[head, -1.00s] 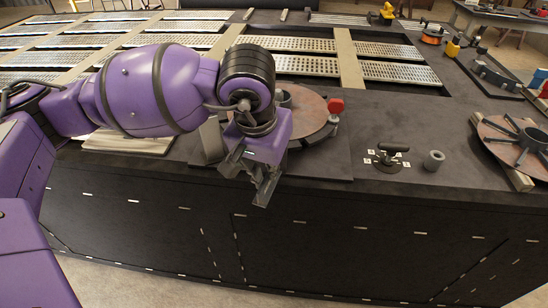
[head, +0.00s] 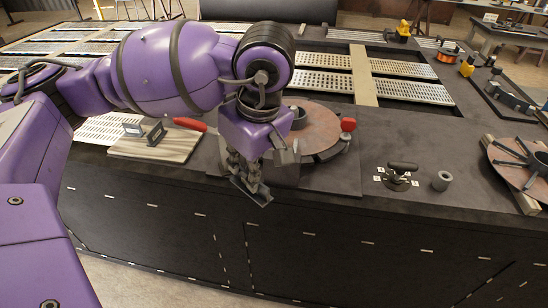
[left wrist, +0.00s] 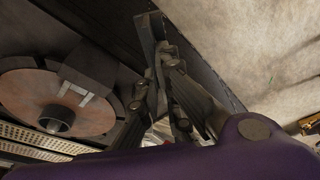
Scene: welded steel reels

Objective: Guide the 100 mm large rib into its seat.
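My left gripper (head: 258,188) hangs at the table's front edge, its fingers pointing down in front of the rust-brown disc (head: 322,145). In the left wrist view its fingers (left wrist: 158,40) lie close together; I cannot make out a gap or a held rib. The disc also shows there (left wrist: 22,98), with a hub (left wrist: 57,119) and a dark block with two pale prongs (left wrist: 90,80) at its rim. Two small upright grey plates, possibly ribs (head: 155,133), stand on a pale board (head: 180,148) left of the gripper. My right gripper is out of view.
A red knob (head: 348,124) stands at the disc's right rim. Further right are a dark handled tool (head: 400,170), a grey cylinder (head: 441,181) and a finned reel (head: 510,155) on wooden bars. Slatted grates (head: 410,92) lie behind. The dark tabletop between disc and tool is clear.

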